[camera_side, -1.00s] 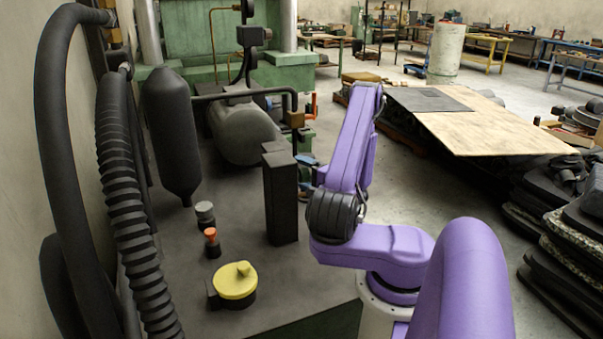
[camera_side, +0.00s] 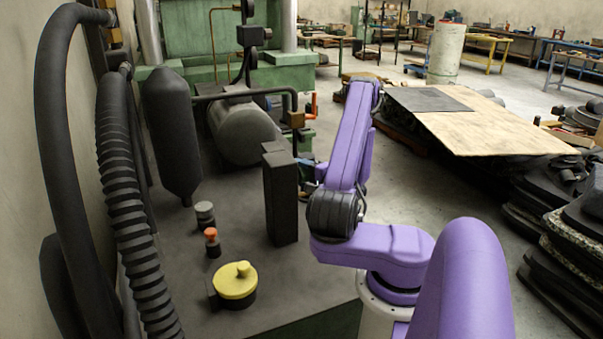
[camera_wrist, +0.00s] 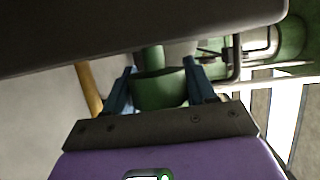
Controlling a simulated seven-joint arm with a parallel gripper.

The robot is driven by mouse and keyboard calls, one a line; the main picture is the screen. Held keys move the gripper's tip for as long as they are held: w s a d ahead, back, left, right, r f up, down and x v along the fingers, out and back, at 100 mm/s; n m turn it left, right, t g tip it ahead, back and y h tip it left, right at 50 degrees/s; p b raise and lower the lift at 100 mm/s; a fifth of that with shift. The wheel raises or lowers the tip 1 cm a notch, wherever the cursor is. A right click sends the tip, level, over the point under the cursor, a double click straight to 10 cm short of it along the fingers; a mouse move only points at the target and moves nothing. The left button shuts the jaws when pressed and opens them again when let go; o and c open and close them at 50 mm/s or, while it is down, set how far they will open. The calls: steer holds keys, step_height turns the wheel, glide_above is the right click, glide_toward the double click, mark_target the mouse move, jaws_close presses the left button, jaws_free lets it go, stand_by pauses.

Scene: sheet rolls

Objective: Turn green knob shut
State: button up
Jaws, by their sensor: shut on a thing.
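The green knob (camera_wrist: 158,90) is a squat round cylinder with a narrower green stem beyond it, in the middle of the wrist view. My gripper (camera_wrist: 159,68) has its two blue fingers on either side of the knob and is shut on it. The fingers' inner faces are partly hidden by the knob. In the side view the knob and the fingertips are hidden behind a tall black box (camera_side: 281,195).
A yellow round knob (camera_side: 235,280), a small orange-topped knob (camera_side: 211,236) and a grey-topped one (camera_side: 204,212) stand on the dark bench top (camera_side: 240,225). A grey tank (camera_side: 243,135) lies behind. A dark bar (camera_wrist: 110,35) crosses the top of the wrist view.

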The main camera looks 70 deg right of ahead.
steer(key=m+g+y, duration=0.1)
steer(key=g+y, duration=0.1)
steer(key=g, duration=0.2)
steer(key=shift+f, duration=0.2)
steer(key=shift+s+a+f+m+g+y, duration=0.15)
steer(key=shift+m+g+y, duration=0.15)
steer(key=shift+g+y, duration=0.25)
steer(key=shift+s+f+m+g+y, duration=0.15)
steer(key=shift+m+g+y, duration=0.15)
steer(key=shift+g+y, duration=0.25)
steer(key=shift+w, duration=0.1)
steer(key=o, duration=0.9)
steer(key=shift+a+g, duration=0.1)
steer(key=shift+g, duration=0.2)
steer(key=shift+o, duration=0.2)
steer(key=shift+f, duration=0.1)
